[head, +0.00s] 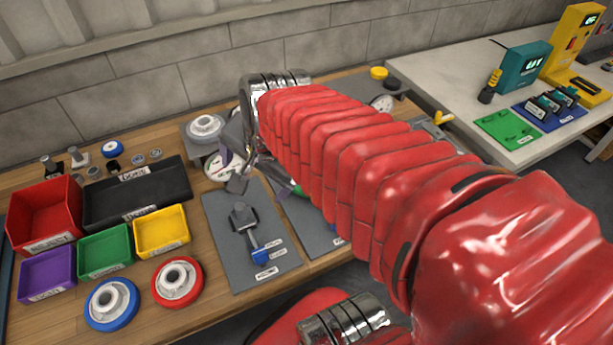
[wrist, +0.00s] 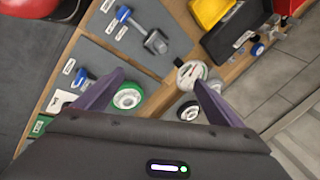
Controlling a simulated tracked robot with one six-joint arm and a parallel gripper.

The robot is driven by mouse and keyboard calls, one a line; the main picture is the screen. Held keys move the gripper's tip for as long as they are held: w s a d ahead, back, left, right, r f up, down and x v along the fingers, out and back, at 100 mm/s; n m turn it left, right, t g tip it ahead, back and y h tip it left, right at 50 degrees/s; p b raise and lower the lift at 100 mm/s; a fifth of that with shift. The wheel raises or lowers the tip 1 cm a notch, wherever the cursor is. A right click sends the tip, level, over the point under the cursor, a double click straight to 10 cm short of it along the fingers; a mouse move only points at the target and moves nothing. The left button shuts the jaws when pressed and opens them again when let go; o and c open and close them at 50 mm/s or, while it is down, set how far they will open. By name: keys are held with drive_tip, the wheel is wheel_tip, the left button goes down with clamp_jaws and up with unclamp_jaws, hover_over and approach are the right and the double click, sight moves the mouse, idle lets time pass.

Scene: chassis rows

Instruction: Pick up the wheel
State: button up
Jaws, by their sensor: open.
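A green-rimmed wheel (wrist: 128,96) with a pale hub lies beside the left finger in the wrist view, apart from it as far as I can tell. My gripper (wrist: 158,80) is open with nothing between its fingers. In the head view my red-sleeved arm hides most of this wheel and of the gripper. A blue-rimmed wheel (head: 111,304) and a red-rimmed wheel (head: 178,281) lie flat on the front left of the bench. A grey wheel (head: 205,128) lies at the back; a similar one shows beside the right finger in the wrist view (wrist: 188,111).
Red (head: 45,213), green (head: 105,253), yellow (head: 161,231) and purple (head: 47,273) bins and a black tray (head: 137,195) stand at left. A grey board (head: 222,225) holds a blue-ended part (head: 246,229). A round white gauge-like disc (wrist: 191,73) lies near the right fingertip.

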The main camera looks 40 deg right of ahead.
drive_tip(key=shift+o, duration=1)
drive_tip(key=w+d+f+m, duration=0.1)
drive_tip(key=d+f+m, duration=0.2)
drive_tip(key=d+m, duration=0.6)
drive_tip(key=m, duration=0.4)
drive_tip(key=shift+w+d, duration=0.15)
drive_tip(key=shift+w, duration=0.15)
drive_tip(key=s+d+f+m, duration=0.1)
drive_tip(key=d+f+m, duration=0.2)
drive_tip(key=d+m, duration=0.6)
drive_tip(key=m, duration=0.2)
drive_tip(key=shift+f+m+g+h, duration=0.15)
drive_tip(key=shift+m+g+h, duration=0.15)
drive_tip(key=shift+m+g, duration=0.1)
drive_tip(key=shift+f, duration=0.1)
drive_tip(key=x, duration=0.7)
drive_tip(key=shift+w, duration=0.1)
drive_tip(key=shift+w+f, duration=0.25)
drive_tip(key=shift+f, duration=0.4)
drive_tip(key=shift+x, duration=2.6)
drive_tip(key=shift+w+d+r, duration=0.1)
drive_tip(key=shift+d, duration=0.1)
drive_tip(key=shift+c, duration=0.5)
